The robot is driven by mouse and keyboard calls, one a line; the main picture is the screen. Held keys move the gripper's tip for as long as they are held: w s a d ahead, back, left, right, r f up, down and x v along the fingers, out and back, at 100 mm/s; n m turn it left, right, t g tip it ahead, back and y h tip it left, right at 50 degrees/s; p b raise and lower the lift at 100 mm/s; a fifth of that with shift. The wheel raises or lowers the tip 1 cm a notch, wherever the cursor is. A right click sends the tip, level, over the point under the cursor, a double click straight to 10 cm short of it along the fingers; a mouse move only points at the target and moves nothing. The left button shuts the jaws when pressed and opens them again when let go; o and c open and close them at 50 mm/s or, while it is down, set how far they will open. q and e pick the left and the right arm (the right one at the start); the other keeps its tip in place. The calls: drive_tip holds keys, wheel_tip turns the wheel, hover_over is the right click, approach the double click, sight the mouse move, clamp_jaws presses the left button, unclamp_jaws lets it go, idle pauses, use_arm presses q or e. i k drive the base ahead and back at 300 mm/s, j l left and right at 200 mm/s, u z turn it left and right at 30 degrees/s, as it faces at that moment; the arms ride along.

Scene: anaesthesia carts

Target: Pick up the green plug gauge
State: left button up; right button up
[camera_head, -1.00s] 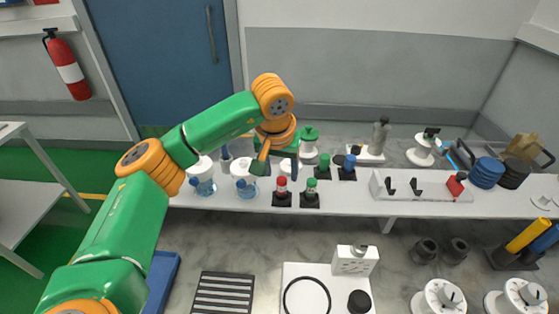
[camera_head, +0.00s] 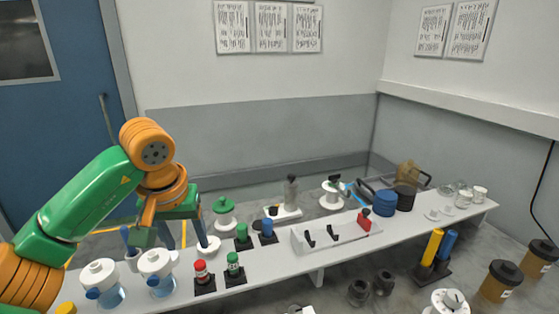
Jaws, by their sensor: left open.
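Two small green-topped pieces stand upright in black square bases on the white bench. One plain green cylinder (camera_head: 242,231) is beside a blue cylinder (camera_head: 267,225). The other, a green piece with a pale band (camera_head: 233,261), stands nearer, beside a similar red piece (camera_head: 201,270). I cannot tell for certain which is the green plug gauge. My left gripper (camera_head: 172,240) is open, its fingers pointing down above the bench, left of both green pieces and apart from them. I see nothing held in it. My right gripper is not in view.
White-lidded jars (camera_head: 100,272) stand at the bench's left, near my left arm. A green-topped white item (camera_head: 225,212) is behind the green pieces. A white hook rack (camera_head: 330,236) and a blue round stack (camera_head: 379,202) are farther right.

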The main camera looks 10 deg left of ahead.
sight(234, 267)
drive_tip(key=k, duration=1.45)
